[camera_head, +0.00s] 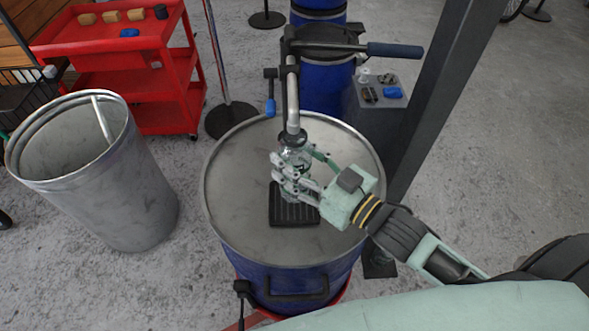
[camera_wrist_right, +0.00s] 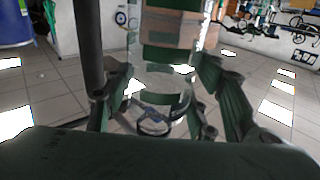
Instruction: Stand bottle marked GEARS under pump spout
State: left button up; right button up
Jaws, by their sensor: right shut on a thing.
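My right gripper (camera_head: 292,178) is shut on a clear bottle (camera_head: 295,157) above the blue drum. The bottle stands upright, with its neck close below the pump spout (camera_head: 293,122); I cannot tell whether they touch. A black ribbed drip tray (camera_head: 292,208) lies on the drum lid below the bottle. I cannot tell whether the bottle rests on it. In the right wrist view the clear bottle (camera_wrist_right: 160,85) shows between the fingers (camera_wrist_right: 165,100). The GEARS marking cannot be read. My left gripper is not in view.
The drum's grey lid (camera_head: 235,195) is otherwise clear. The pump handle (camera_head: 395,50) reaches right above it. An open metal bin (camera_head: 150,195) stands left, a red cart (camera_head: 125,75) behind it. A dark post (camera_head: 435,95) rises at right, next to a small grey stand (camera_head: 375,105).

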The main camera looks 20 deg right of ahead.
jog(key=shift+a+f, duration=0.2)
notch_tip(320, 180, down, 3)
jog(key=shift+f, duration=0.4)
jog(key=shift+f, duration=0.2)
jog(key=o, duration=1.2)
jog(key=shift+c, duration=0.2)
jog(key=shift+r, duration=0.15)
jog(key=b+v, duration=0.1)
jog(key=v, duration=1.1)
jog(key=shift+b, duration=0.35)
